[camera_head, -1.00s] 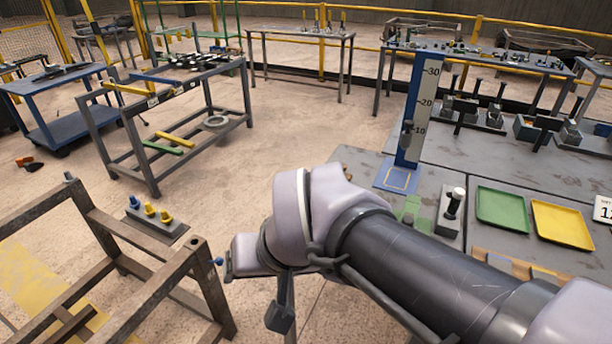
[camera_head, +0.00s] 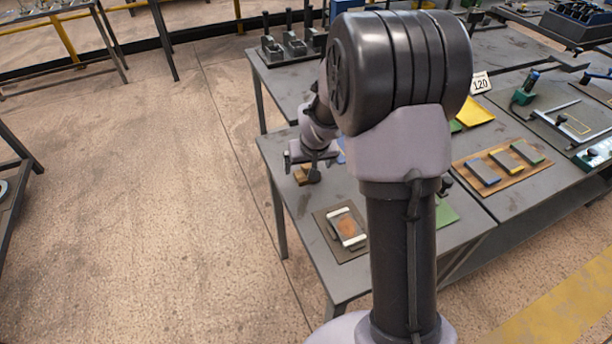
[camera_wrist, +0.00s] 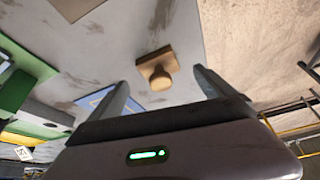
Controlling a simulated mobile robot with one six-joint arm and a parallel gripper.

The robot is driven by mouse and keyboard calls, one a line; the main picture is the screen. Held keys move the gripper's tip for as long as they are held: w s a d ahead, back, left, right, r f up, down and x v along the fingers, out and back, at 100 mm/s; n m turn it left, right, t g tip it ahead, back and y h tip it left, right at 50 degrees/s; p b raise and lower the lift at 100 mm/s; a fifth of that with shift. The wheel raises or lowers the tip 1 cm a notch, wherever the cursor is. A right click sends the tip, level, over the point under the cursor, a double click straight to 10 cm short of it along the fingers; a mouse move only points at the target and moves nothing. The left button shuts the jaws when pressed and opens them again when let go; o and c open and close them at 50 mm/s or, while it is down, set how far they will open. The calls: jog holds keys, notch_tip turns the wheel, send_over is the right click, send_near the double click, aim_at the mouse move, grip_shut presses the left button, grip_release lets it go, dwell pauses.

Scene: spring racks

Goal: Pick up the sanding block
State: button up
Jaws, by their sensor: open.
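A small tan wooden block with a round knob, which looks like the sanding block (camera_wrist: 155,62), lies on the grey table top (camera_wrist: 145,30) in the wrist view. My gripper (camera_wrist: 160,80) is open, with one finger on either side of the block in the picture and gaps between. The fingers do not touch it, and the height above it is hard to judge. In the head view the brown block (camera_head: 301,175) is partly hidden at the table's left edge, just under my gripper (camera_head: 312,165).
A mat with a white-edged frame and an orange patch (camera_head: 347,226) lies nearer on the same table. A wooden board with blue, yellow and green blocks (camera_head: 462,165) is to the right. Open floor (camera_head: 150,200) lies to the left. My arm hides the table's middle.

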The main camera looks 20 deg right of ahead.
aim_at(307, 166)
jog(key=b+x, duration=0.2)
jog(key=x, duration=0.3)
jog(key=shift+w+d+f, duration=0.1)
jog(key=shift+w+f, duration=0.05)
jog(key=shift+w, duration=0.05)
jog(key=shift+r, duration=0.2)
jog(key=shift+c, duration=0.2)
jog(key=c, duration=1.5)
jog(key=r+p, duration=0.1)
jog(key=r, duration=0.1)
jog(key=r+p, duration=0.1)
jog(key=r, duration=0.1)
jog(key=shift+s+d, duration=0.2)
jog(key=s+d, duration=0.2)
jog(key=d, duration=0.2)
jog(key=s+d, duration=0.3)
jog(key=d, duration=0.1)
jog(key=s+d+r, duration=0.1)
jog(key=s+d, duration=0.2)
jog(key=d, duration=0.2)
jog(key=shift+s, duration=0.1)
